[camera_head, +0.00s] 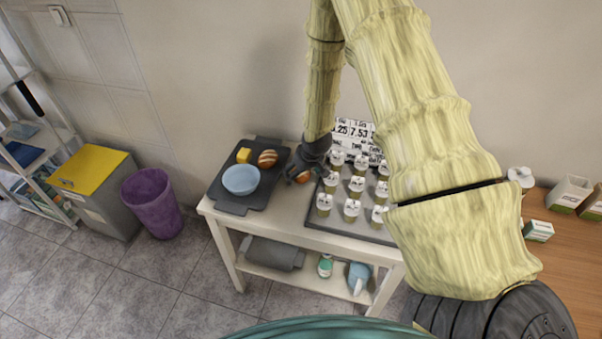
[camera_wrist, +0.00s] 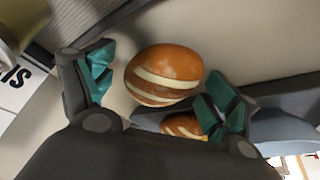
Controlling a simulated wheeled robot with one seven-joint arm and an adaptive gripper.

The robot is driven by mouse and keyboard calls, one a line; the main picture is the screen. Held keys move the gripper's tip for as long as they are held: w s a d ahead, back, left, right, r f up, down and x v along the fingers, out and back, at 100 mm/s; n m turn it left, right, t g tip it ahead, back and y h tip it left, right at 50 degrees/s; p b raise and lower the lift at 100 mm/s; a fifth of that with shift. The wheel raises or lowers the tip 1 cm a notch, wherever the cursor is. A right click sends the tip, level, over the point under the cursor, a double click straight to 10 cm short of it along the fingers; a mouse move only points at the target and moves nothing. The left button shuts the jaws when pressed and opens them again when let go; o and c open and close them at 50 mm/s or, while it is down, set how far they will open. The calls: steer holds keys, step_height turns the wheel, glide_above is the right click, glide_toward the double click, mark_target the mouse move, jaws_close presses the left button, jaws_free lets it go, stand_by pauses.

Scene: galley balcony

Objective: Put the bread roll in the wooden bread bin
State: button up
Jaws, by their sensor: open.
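A round brown bread roll (camera_wrist: 164,72) with pale stripes lies on the white table, between the spread teal-padded fingers of my gripper (camera_wrist: 157,90) in the wrist view. My gripper (camera_head: 304,172) is open and low over the table in the head view, where only a bit of this roll (camera_head: 304,179) shows beside it. I cannot tell whether a finger touches it. A second striped roll (camera_head: 267,158) lies on the dark tray (camera_head: 233,206); it shows partly behind the right finger in the wrist view (camera_wrist: 183,126). I see no wooden bread bin in either view.
Several lidded jars (camera_head: 351,209) stand on a dark board right of my gripper, before a price sign (camera_head: 352,130). A purple bin (camera_head: 152,203) and a yellow-lidded grey box (camera_head: 92,172) stand left.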

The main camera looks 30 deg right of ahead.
steer(key=c, duration=1.2)
steer(key=shift+r, duration=0.1)
